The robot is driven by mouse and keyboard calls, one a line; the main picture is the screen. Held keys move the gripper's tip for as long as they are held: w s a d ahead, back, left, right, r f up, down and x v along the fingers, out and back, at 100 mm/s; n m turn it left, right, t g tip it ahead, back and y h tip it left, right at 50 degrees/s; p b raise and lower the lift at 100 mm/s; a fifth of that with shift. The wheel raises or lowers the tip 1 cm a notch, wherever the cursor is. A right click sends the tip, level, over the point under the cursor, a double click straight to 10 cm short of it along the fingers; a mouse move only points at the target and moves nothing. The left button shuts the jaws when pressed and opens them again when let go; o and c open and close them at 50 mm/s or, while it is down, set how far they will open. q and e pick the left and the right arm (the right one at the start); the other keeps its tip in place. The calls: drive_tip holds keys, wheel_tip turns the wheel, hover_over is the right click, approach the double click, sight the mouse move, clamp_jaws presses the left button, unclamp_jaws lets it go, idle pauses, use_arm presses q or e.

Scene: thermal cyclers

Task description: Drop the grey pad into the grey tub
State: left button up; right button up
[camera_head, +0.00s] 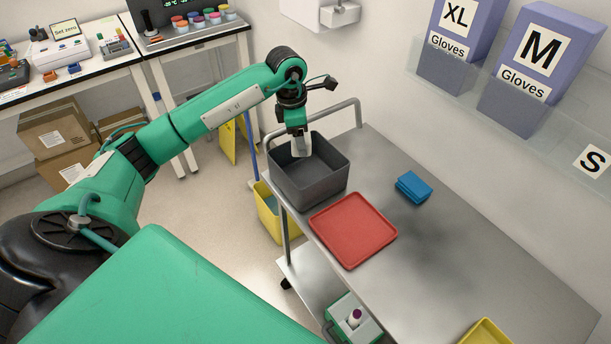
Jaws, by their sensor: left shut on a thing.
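The grey tub (308,184) is a dark, open-topped box at the far left end of the metal cart. My left gripper (301,149) points down over the tub's opening, near its back wall. It is shut on the grey pad, which is mostly hidden by the fingers and hard to make out at this size. I cannot tell whether the pad touches the tub. My right gripper is not in view.
On the cart (455,255) a red tray (353,230) lies in front of the tub, and blue pads (413,187) lie to the right. A yellow tray (485,334) is at the near edge. A metal rail (357,112) rises behind the tub. Glove boxes (540,60) stand on a wall shelf.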

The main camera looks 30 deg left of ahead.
use_arm(q)
drive_tip(key=o, duration=1)
drive_tip(key=shift+c, duration=0.2)
drive_tip(key=shift+r, duration=0.15)
drive_tip(key=shift+r, duration=0.35)
wheel_tip(320, 180, up, 13)
drive_tip(key=s+a+b, duration=0.1)
drive_tip(key=b, duration=0.2)
drive_tip(key=shift+s+a, duration=0.15)
drive_tip(key=shift+a, duration=0.15)
drive_tip(key=shift+f, duration=0.2)
